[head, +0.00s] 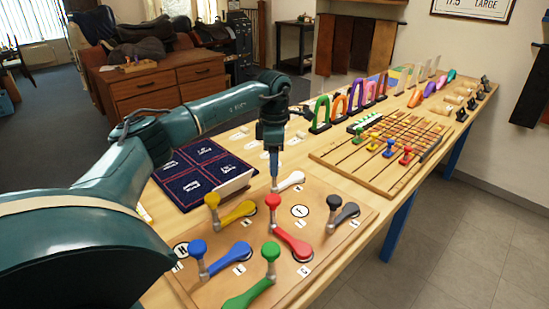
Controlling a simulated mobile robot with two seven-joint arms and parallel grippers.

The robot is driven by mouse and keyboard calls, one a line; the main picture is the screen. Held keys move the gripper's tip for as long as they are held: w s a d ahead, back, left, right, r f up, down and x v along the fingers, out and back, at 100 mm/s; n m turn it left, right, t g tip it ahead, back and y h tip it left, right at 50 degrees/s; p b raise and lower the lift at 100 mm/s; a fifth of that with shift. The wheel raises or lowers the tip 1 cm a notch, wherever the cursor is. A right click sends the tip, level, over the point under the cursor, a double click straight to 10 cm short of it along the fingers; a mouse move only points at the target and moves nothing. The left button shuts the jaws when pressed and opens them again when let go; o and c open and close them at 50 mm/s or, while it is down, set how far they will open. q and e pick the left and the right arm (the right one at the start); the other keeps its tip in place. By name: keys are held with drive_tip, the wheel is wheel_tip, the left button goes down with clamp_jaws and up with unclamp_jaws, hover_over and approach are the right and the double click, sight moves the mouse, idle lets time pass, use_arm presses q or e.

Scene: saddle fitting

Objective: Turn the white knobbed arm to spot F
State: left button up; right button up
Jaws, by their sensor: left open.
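The white knobbed arm (291,181) lies at the far edge of the wooden lever board (350,201). Its knob end is hidden behind my left gripper. My left gripper (274,184) points straight down at the left end of the white arm, with its jaws open. I cannot tell whether the fingers stand around the knob or touch it. A white round spot (300,211) with a dark ring and a small letter, perhaps F, lies nearer on the board. My right gripper is out of view.
Close by on the board stand the red (292,242), yellow (237,213), black (346,213), blue (228,258) and green (247,295) knobbed arms. A dark blue mat (195,178) lies to the left. A slotted board (385,146) with colored knobs is beyond right.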

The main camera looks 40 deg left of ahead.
use_arm(q)
drive_tip(key=shift+c, duration=0.3)
clamp_jaws()
idle(0.5)
